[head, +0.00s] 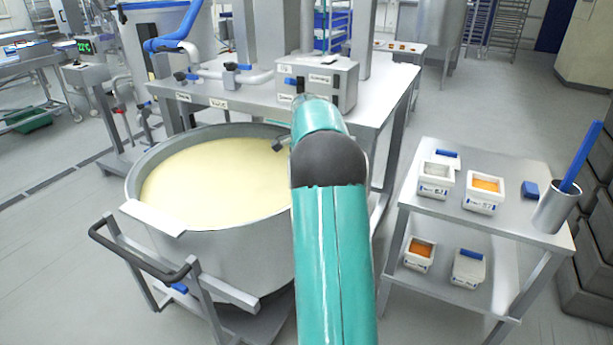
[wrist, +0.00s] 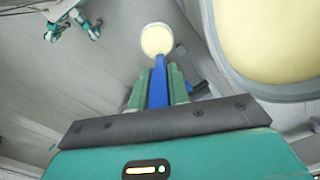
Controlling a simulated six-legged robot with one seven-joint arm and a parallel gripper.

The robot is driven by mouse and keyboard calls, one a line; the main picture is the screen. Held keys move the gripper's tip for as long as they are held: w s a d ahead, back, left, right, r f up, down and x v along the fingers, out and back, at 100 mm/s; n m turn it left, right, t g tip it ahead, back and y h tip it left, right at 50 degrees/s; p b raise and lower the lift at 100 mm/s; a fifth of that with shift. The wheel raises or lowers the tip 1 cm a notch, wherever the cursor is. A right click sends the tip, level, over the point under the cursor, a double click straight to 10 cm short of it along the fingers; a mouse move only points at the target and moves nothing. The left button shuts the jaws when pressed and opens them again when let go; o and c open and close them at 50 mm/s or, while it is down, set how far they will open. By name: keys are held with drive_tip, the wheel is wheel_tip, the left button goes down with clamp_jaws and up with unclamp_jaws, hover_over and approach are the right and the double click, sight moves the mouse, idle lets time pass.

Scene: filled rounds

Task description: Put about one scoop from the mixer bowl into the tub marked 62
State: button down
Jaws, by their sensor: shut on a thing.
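The mixer bowl (head: 215,185) is a large steel vat of pale yellow mix at left centre; its yellow mix (wrist: 280,40) also fills the upper right of the wrist view. My gripper (wrist: 161,74) is shut on the blue handle (wrist: 158,88) of a scoop. The scoop's round cup (wrist: 157,39) holds pale yellow mix and appears outside the bowl's rim in the wrist view. My arm hides the gripper in the head view. On the cart are a white tub (head: 434,188), an orange-filled tub (head: 480,207), a lower orange-filled tub (head: 418,263) and another lower tub (head: 468,272). Their numbers are too small to read.
The steel cart (head: 520,228) stands at right, with a metal holder (head: 553,213) and blue-handled tool (head: 582,157) on top. A steel table (head: 375,95) with a control box (head: 318,82) is behind the bowl. A bowl trolley handle (head: 135,255) juts out front left.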

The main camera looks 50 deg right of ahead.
drive_tip(key=shift+s+a+r, duration=0.1)
drive_tip(key=shift+s+r, duration=0.05)
drive_tip(key=shift+s, duration=0.1)
drive_tip(key=shift+s+a, duration=0.15)
drive_tip(key=shift+a, duration=0.2)
drive_tip(key=w+a+f+n, duration=0.2)
drive_tip(key=a+f+n, duration=0.5)
drive_tip(key=a, duration=0.7)
drive_tip(key=w+a+f+n, duration=0.2)
drive_tip(key=a+f+n, duration=0.5)
drive_tip(key=a, duration=0.8)
drive_tip(key=w+a+f+n, duration=0.2)
drive_tip(key=a+f+n, duration=0.4)
drive_tip(key=a+f, duration=0.5)
drive_tip(key=a, duration=0.3)
drive_tip(key=shift+w+a+f+n, duration=0.15)
drive_tip(key=shift+w+a+n, duration=0.1)
drive_tip(key=shift+n, duration=0.15)
drive_tip(key=shift+d, duration=0.1)
